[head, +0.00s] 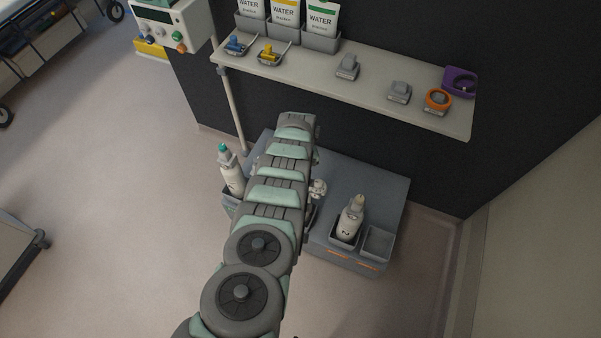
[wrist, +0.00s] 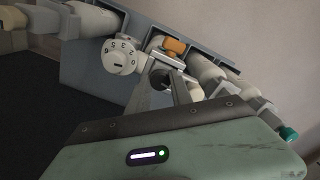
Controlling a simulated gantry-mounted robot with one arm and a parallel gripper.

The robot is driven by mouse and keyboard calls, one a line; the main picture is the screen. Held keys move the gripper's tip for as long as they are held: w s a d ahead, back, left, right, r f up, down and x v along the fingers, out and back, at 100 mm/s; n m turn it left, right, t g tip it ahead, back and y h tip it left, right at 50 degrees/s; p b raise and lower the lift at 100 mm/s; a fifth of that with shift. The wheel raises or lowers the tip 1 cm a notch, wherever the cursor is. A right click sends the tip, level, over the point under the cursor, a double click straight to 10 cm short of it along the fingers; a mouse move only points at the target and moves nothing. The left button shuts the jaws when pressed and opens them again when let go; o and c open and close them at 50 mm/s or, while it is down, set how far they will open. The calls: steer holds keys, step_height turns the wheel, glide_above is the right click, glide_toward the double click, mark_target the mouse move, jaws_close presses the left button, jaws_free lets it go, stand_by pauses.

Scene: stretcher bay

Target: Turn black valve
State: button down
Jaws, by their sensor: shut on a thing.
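The black valve (wrist: 159,79) shows in the wrist view as a small dark round part, largely covered by my fingers. My gripper (wrist: 163,80) is shut on it, one finger on each side. A white dial with numbers (wrist: 119,57) sits just left of it, and an orange part (wrist: 175,46) just above it. In the head view my arm hides the gripper and the valve. Only a white fitting (head: 318,188) shows beside the arm. How far the valve is turned cannot be seen.
A grey stand (head: 378,190) below the shelf holds a white bottle (head: 352,218) and an empty bin (head: 377,243). Another bottle with a green cap (head: 231,172) stands left of my arm. The shelf (head: 320,75) above carries water pouches and small knobs.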

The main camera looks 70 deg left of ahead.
steer(key=m, duration=0.3)
steer(key=shift+m, duration=0.4)
steer(key=m+b, duration=0.1)
steer(key=m, duration=0.3)
steer(key=shift+a+f+m+b, duration=0.1)
steer(key=shift+m+b, duration=0.2)
steer(key=m+b, duration=0.2)
steer(key=m, duration=0.2)
steer(key=shift+f, duration=0.1)
steer(key=shift+m+b, duration=0.75)
steer(key=shift+m, duration=1.25)
steer(key=shift+r, duration=0.2)
steer(key=c, duration=1.1)
jaws_free()
steer(key=shift+c, duration=0.2)
